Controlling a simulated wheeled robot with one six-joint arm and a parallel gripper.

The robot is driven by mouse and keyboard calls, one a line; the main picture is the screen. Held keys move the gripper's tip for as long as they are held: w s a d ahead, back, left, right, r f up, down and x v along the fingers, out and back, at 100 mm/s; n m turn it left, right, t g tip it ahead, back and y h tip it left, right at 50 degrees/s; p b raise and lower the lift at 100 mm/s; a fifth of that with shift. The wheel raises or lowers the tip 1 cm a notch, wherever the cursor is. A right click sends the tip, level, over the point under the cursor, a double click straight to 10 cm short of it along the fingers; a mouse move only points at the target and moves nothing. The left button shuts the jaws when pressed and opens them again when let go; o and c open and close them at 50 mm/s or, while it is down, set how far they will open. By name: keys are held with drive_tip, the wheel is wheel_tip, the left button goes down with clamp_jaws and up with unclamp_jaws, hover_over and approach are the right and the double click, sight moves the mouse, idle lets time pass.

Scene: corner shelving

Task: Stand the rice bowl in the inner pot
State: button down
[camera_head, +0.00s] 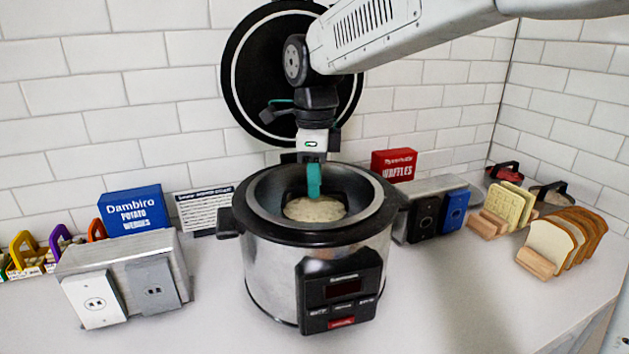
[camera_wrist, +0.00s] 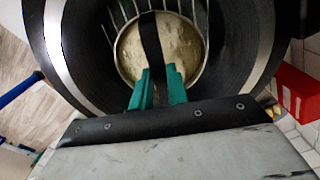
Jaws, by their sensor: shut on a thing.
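The cooker (camera_head: 262,275) stands in the middle of the counter with its lid (camera_head: 245,70) raised behind it. Its inner pot (camera_head: 268,192) is open at the top, and its dark wall (camera_wrist: 90,50) rings the wrist view. The rice bowl (camera_head: 316,210) shows as a pale round filling inside the pot; it also shows in the wrist view (camera_wrist: 132,52). A black strip, seemingly its handle, crosses above it. My gripper (camera_head: 314,182) reaches down into the pot, its teal fingertips (camera_wrist: 158,82) shut on this strip. Whether the bowl touches the pot floor is hidden.
Left of the cooker are a socket block (camera_head: 150,290), a blue wedges box (camera_head: 135,210) and a white label card (camera_head: 205,208). At right are a red waffles box (camera_head: 394,164), a second socket block (camera_head: 425,218) and bread slices (camera_head: 555,245). The front counter is clear.

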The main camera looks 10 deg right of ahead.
drive_tip(key=shift+f, duration=0.15)
drive_tip(key=c, duration=1.4)
unclamp_jaws()
drive_tip(key=shift+o, duration=0.2)
wheel_tip(320, 180, up, 12)
drive_tip(key=s+d+f+n, duration=0.5)
drive_tip(key=s+d+n, duration=0.65)
drive_tip(key=s, duration=0.25)
drive_tip(key=s+d+f+n, duration=0.2)
drive_tip(key=s+f+n, duration=0.2)
drive_tip(key=s+f, duration=0.1)
drive_tip(key=s+d+f+n+t, duration=0.1)
drive_tip(key=s+d+f+n, duration=0.2)
drive_tip(key=s+f+n, duration=0.2)
drive_tip(key=s+f, duration=0.1)
drive_tip(key=s, duration=0.1)
drive_tip(key=shift+s+d+f, duration=0.25)
drive_tip(key=shift+s, duration=0.05)
drive_tip(key=shift+n, duration=0.25)
